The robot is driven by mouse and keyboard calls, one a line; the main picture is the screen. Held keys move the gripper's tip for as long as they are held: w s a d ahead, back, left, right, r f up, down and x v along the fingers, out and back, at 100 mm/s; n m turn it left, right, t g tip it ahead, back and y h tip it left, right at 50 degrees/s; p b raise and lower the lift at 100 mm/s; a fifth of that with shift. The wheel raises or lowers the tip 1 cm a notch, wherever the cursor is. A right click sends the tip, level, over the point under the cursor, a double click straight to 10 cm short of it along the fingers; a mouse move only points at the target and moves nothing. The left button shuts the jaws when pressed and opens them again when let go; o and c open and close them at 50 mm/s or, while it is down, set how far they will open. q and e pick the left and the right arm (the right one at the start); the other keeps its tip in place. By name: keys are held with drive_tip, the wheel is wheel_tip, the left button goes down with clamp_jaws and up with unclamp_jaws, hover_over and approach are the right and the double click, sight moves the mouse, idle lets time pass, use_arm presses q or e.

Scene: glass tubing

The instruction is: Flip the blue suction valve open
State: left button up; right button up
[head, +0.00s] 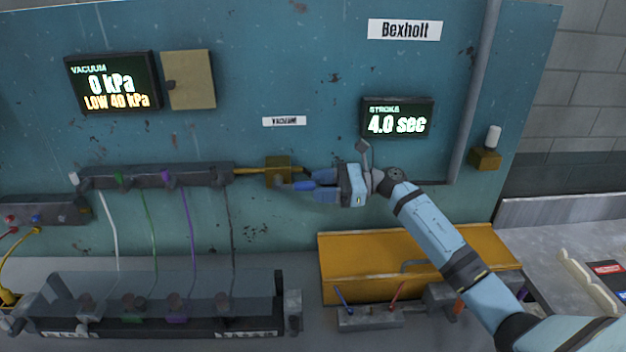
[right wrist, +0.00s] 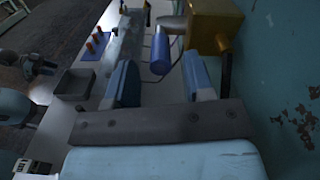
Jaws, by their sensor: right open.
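The suction valve's blue handle (head: 297,186) sticks out to the right from the brass valve body (head: 278,170) on the teal wall panel. My right gripper (head: 315,184) is at the handle's right end, with its fingers pointing left toward the valve. In the right wrist view the blue handle (right wrist: 160,52) lies between the two open, blue-padded fingers (right wrist: 160,80), near their tips. Gaps show on both sides of it. The brass body (right wrist: 213,25) is just beyond the right finger. My left gripper is in neither view.
A vacuum display (head: 112,83) reads 0 kPa, LOW 40 kPa. A dark manifold (head: 155,177) with several coloured tubes is left of the valve. A yellow shelf (head: 365,262) lies below my right arm. A vertical pipe (head: 472,100) runs up the panel at right.

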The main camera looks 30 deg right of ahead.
drive_tip(key=shift+x, duration=1.05)
clamp_jaws()
